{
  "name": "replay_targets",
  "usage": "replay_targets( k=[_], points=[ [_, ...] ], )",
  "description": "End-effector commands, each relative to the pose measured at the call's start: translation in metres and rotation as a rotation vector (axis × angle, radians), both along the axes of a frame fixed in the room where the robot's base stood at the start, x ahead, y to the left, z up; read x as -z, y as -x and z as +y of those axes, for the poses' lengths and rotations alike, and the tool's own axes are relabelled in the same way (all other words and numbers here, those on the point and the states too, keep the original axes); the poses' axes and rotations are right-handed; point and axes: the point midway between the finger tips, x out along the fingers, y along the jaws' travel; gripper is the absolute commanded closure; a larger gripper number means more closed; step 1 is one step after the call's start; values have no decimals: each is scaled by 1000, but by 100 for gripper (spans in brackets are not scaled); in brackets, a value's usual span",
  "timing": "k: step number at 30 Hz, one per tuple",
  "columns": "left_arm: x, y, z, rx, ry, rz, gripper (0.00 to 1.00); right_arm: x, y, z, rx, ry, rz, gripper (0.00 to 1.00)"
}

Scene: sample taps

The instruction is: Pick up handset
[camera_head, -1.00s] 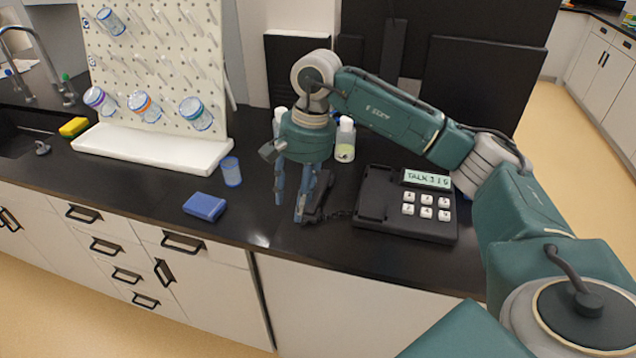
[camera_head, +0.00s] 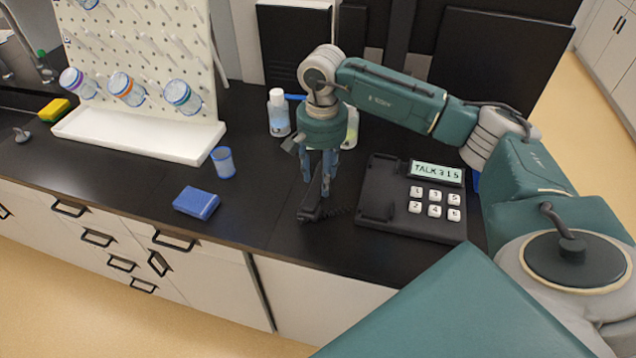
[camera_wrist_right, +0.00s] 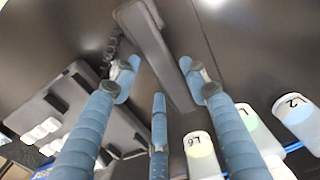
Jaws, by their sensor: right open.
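The black handset (camera_head: 312,203) lies on the dark counter, left of the phone base (camera_head: 380,205), with a coiled cord between them. The base has several white keys and a display reading "TALK 315". My right gripper (camera_head: 317,178) points down over the handset's far part, its blue fingers open. In the right wrist view the handset (camera_wrist_right: 150,38) runs between the spread fingers of the gripper (camera_wrist_right: 160,78); I see no clear grip on it. Whether a finger touches it I cannot tell. My left gripper is not in view.
White bottles (camera_head: 278,113) stand behind the gripper. A white pegboard tray (camera_head: 140,136) is at the left. The counter's front edge is close to the handset.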

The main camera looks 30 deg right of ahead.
Motion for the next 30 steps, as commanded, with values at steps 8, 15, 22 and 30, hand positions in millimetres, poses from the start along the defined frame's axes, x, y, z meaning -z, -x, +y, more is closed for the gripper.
replay_targets(
  k=[8,15,22,30],
  points=[
    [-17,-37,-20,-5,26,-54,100,30,1,1,-1,0,1,56],
    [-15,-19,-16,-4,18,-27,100,31,0,1,-1,-1,-1,62],
    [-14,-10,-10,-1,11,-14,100,30,0,1,-1,-1,-2,92],
    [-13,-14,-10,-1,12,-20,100,27,0,1,0,0,-2,92]
  ],
)
